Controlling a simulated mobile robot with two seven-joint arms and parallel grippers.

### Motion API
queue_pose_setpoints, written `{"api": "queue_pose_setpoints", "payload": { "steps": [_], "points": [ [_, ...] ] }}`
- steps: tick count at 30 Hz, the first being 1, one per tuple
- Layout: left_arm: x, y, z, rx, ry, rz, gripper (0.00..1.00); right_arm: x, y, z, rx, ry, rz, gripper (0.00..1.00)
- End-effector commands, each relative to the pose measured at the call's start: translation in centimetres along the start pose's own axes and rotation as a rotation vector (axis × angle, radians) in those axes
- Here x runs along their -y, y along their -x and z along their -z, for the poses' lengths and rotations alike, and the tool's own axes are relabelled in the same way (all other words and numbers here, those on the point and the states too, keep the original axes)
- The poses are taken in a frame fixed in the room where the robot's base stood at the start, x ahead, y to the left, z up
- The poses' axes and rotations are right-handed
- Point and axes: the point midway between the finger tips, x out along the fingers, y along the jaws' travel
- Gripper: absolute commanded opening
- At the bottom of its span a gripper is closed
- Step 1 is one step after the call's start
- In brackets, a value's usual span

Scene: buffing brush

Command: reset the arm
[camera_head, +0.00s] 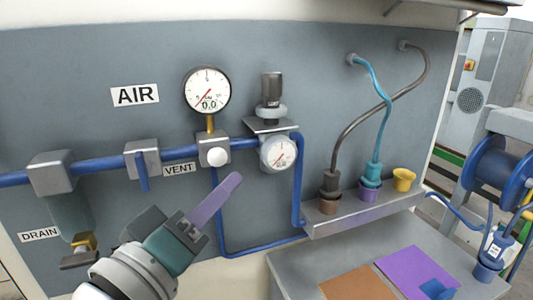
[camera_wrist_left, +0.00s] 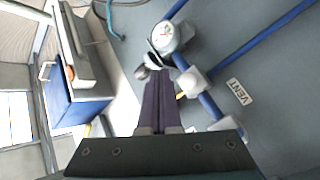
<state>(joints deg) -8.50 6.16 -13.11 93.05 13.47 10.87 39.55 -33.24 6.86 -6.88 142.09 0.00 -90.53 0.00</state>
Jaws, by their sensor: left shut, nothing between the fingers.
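My left gripper (camera_head: 229,186) comes in from the lower left in the head view, with purple fingers closed together and nothing between them. It is in front of the grey panel, below the white vent knob (camera_head: 217,156) and apart from it in the picture. In the left wrist view my closed dark fingers (camera_wrist_left: 159,88) point towards the regulator and its small gauge (camera_wrist_left: 163,36). My right gripper is in neither view.
Blue air pipes (camera_head: 96,164) run across the panel, with a large gauge (camera_head: 207,91) and a small gauge (camera_head: 279,153). A shelf (camera_head: 362,212) holds coloured sockets with hoses. Below it is a grey table (camera_head: 300,268) with purple and brown mats. A blue reel (camera_head: 492,172) stands at right.

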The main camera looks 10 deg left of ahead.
Motion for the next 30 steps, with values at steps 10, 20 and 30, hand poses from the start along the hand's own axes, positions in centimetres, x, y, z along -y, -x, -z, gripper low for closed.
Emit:
{"api": "queue_pose_setpoints", "payload": {
  "steps": [10,20,30],
  "points": [
    [1.3,1.7,-2.3,0.169,-0.129,0.119,0.00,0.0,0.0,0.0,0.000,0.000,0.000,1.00],
    [5.5,13.8,-5.9,0.792,-0.556,0.457,0.00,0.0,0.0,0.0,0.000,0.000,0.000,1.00],
    [2.8,24.6,-1.5,1.226,-0.734,0.617,0.00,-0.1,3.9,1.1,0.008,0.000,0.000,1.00]
  ]
}}
